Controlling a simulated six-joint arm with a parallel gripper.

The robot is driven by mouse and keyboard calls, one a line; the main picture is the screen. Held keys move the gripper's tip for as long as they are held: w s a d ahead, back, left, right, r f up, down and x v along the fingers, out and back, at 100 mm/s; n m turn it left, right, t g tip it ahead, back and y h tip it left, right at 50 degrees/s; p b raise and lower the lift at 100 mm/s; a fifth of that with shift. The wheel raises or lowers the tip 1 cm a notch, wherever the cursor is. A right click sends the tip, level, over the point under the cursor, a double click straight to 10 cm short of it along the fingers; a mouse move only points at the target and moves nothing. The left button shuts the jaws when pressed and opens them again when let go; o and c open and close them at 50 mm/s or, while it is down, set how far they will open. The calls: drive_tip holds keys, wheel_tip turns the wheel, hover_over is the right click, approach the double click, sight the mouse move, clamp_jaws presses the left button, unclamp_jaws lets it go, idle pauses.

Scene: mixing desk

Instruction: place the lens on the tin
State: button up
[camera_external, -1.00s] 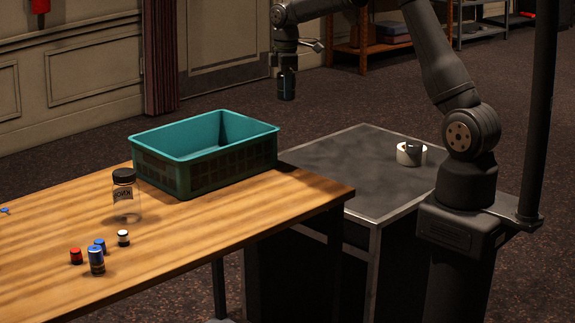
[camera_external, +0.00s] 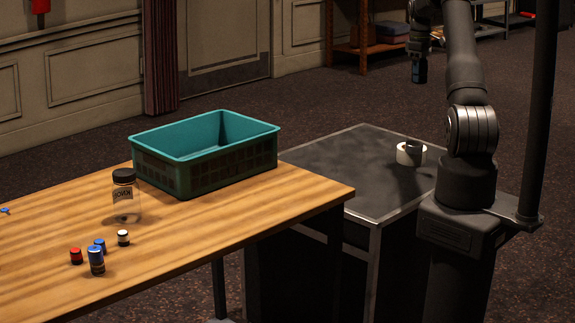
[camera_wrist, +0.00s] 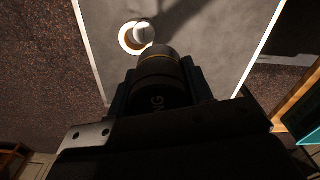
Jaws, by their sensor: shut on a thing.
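My gripper (camera_external: 421,48) is high above the far side of the dark side table in the external view. It is shut on the lens (camera_wrist: 161,70), a black cylinder with a thin yellowish ring and pale lettering. In the external view the lens (camera_external: 419,71) hangs below the jaws, clear of everything. A small dark cylinder, perhaps the tin (camera_external: 414,147), stands at a white ring (camera_external: 402,157) on the side table. In the wrist view the ring (camera_wrist: 125,38) surrounds a pale round top (camera_wrist: 142,33), just beyond the lens. I cannot tell how deep the cylinder sits in the ring.
The dark side table (camera_external: 350,160) is otherwise clear.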

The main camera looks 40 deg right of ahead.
drive_tip(key=s+d+m, duration=0.2)
drive_tip(key=s+d, duration=0.5)
drive_tip(key=s, duration=0.1)
hover_over(414, 143)
wheel_tip(414, 143, down, 18)
drive_tip(key=shift+r, duration=0.1)
drive_tip(key=shift+f, duration=2)
drive_tip(key=shift+f, duration=0.2)
drive_tip(key=o, duration=1.2)
drive_tip(key=shift+r, duration=0.1)
